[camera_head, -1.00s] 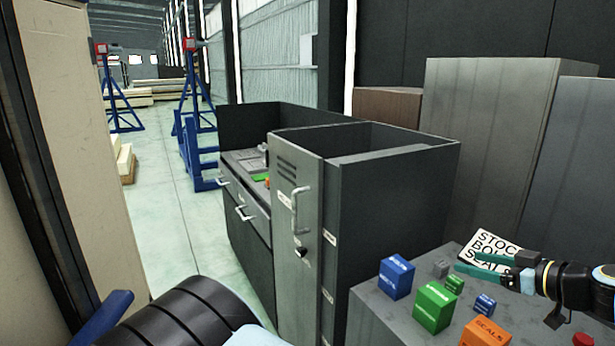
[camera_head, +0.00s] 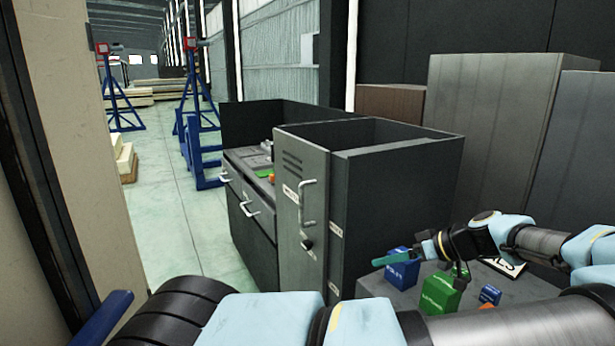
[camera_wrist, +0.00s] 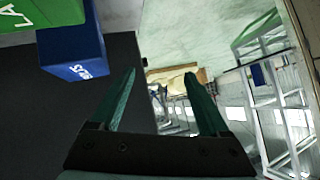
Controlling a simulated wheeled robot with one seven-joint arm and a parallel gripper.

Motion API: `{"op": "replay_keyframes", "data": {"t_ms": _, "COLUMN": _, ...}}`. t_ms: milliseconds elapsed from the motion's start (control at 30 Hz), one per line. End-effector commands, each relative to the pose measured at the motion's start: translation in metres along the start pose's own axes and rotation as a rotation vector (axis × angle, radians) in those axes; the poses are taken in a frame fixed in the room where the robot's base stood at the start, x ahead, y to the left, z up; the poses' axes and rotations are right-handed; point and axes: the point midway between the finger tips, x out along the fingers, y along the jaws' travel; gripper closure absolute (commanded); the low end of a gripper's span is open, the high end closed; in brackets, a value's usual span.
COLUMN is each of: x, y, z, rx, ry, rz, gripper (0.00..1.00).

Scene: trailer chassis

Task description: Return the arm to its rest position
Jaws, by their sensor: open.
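My gripper (camera_head: 396,257) is above the left part of the grey worktop (camera_head: 377,285), beside the tall grey cabinet (camera_head: 390,200). Its green fingers point left in the head view. In the wrist view the two fingers (camera_wrist: 160,88) stand apart with nothing between them. My arm reaches in from the right and bends over the worktop, covering much of it.
A blue box (camera_head: 403,272), a green box (camera_head: 438,295) and a small blue box (camera_head: 489,295) stand on the worktop under my arm. A white lettered card (camera_head: 508,266) is partly hidden. Blue stands (camera_head: 192,100) and open floor lie farther off.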

Motion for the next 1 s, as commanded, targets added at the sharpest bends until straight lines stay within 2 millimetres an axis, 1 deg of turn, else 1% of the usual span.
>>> {"op": "replay_keyframes", "data": {"t_ms": 33, "x": 0.025, "y": -0.011, "z": 0.000, "rx": 0.014, "ry": -0.067, "rz": -0.037, "gripper": 0.21}}
{"op": "replay_keyframes", "data": {"t_ms": 67, "x": 0.039, "y": -0.018, "z": 0.000, "rx": 0.030, "ry": -0.109, "rz": -0.055, "gripper": 0.21}}
{"op": "replay_keyframes", "data": {"t_ms": 100, "x": 0.057, "y": -0.029, "z": 0.001, "rx": 0.055, "ry": -0.168, "rz": -0.077, "gripper": 0.21}}
{"op": "replay_keyframes", "data": {"t_ms": 200, "x": 0.094, "y": -0.056, "z": 0.009, "rx": 0.119, "ry": -0.321, "rz": -0.106, "gripper": 0.21}}
{"op": "replay_keyframes", "data": {"t_ms": 300, "x": 0.120, "y": -0.082, "z": 0.018, "rx": 0.178, "ry": -0.465, "rz": -0.102, "gripper": 0.21}}
{"op": "replay_keyframes", "data": {"t_ms": 400, "x": 0.136, "y": -0.105, "z": 0.026, "rx": 0.230, "ry": -0.595, "rz": -0.065, "gripper": 0.21}}
{"op": "replay_keyframes", "data": {"t_ms": 533, "x": 0.146, "y": -0.131, "z": 0.033, "rx": 0.287, "ry": -0.732, "rz": 0.027, "gripper": 0.21}}
{"op": "replay_keyframes", "data": {"t_ms": 700, "x": 0.147, "y": -0.160, "z": 0.033, "rx": 0.347, "ry": -0.840, "rz": 0.197, "gripper": 0.21}}
{"op": "replay_keyframes", "data": {"t_ms": 867, "x": 0.141, "y": -0.186, "z": 0.024, "rx": 0.398, "ry": -0.853, "rz": 0.378, "gripper": 0.21}}
{"op": "replay_keyframes", "data": {"t_ms": 1000, "x": 0.135, "y": -0.209, "z": 0.014, "rx": 0.444, "ry": -0.796, "rz": 0.521, "gripper": 0.21}}
